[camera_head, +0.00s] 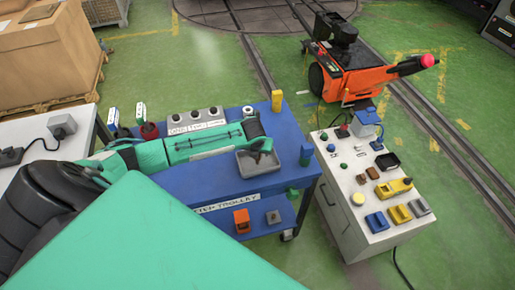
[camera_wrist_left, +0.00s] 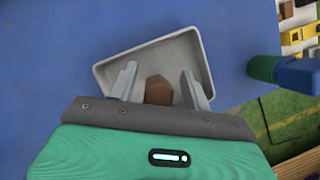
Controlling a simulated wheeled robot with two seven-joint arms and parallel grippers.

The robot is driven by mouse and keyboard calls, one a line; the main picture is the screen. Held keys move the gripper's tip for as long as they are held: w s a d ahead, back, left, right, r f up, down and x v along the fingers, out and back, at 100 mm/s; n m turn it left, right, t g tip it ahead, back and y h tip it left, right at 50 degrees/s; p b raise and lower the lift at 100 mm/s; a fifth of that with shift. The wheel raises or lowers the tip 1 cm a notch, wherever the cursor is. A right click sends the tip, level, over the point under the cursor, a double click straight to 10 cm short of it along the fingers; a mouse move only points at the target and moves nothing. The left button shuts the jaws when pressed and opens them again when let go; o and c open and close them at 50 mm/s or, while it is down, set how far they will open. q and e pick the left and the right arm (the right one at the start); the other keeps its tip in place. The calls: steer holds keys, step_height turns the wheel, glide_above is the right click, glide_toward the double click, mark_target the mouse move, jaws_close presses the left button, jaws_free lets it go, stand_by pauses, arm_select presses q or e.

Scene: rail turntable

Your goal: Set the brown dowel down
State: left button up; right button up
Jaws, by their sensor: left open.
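The brown dowel (camera_wrist_left: 158,90) is in the left wrist view, over the grey tray (camera_wrist_left: 112,70), as a short faceted brown piece. My left gripper (camera_wrist_left: 159,68) is open, with one finger on each side of the dowel. A gap shows between the dowel and the right finger; the left side is closer. I cannot tell whether the dowel rests on the tray floor. In the head view my left gripper (camera_head: 262,148) reaches down over the grey tray (camera_head: 275,170) on the blue trolley top; the dowel cannot be made out there. My right gripper is not in view.
A green and blue cylinder (camera_wrist_left: 280,70) stands right of the tray. A yellow block (camera_head: 277,100) stands on the trolley's back edge. A white cabinet (camera_head: 345,205) with several small items stands to the right.

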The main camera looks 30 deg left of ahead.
arm_select(q)
steer(key=b+v, duration=0.2)
steer(key=v, duration=1)
